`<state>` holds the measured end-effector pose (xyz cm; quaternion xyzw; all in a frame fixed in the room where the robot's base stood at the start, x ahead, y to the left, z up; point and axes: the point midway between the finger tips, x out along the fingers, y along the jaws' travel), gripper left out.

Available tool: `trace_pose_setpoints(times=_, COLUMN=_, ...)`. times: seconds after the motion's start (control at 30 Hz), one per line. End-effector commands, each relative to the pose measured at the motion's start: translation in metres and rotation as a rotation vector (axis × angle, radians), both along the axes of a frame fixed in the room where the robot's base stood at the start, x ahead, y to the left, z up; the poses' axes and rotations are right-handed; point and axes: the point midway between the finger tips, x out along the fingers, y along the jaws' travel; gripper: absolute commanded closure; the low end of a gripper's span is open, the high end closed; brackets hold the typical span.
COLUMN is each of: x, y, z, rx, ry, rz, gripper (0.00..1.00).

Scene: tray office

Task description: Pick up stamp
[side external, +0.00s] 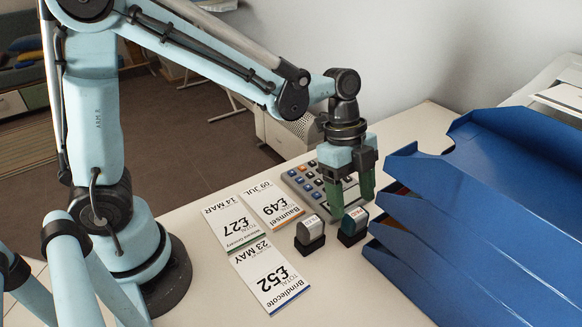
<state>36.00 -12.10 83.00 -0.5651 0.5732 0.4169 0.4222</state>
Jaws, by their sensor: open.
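Two self-inking stamps stand upright on the table. The left stamp (309,235) has a grey body, a pale label and a black base. The right stamp (353,226) has a dark teal body, a label with red print and a black base. My gripper (351,204) points down with its green fingers apart and nothing visible between them. Its fingertips are just above and behind the right stamp in this view; I cannot tell whether they touch it. The left stamp is clear of the fingers.
Three printed bills lie left of the stamps, one of them the £52 bill (269,278). A calculator (300,184) lies behind my gripper, partly hidden. Stacked blue trays (480,210) stand close on the right. The table front (350,295) is clear.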

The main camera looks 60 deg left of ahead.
Motion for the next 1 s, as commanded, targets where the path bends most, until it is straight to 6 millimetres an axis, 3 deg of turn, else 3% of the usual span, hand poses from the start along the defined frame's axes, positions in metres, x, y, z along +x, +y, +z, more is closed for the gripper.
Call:
trace_pose_setpoints(times=0.1, x=0.0, y=-0.005, z=-0.015, rx=0.0, ry=0.0, rz=0.001, gripper=0.32)
trace_pose_setpoints(times=0.37, x=0.001, y=-0.008, z=-0.028, rx=0.001, ry=-0.001, rz=0.001, gripper=0.32)
trace_pose_setpoints(times=0.7, x=0.003, y=-0.019, z=-0.066, rx=0.0, ry=-0.001, rz=0.003, gripper=0.32)
trace_pose_setpoints(times=1.0, x=0.003, y=-0.021, z=-0.074, rx=0.0, ry=-0.001, rz=0.003, gripper=0.32)
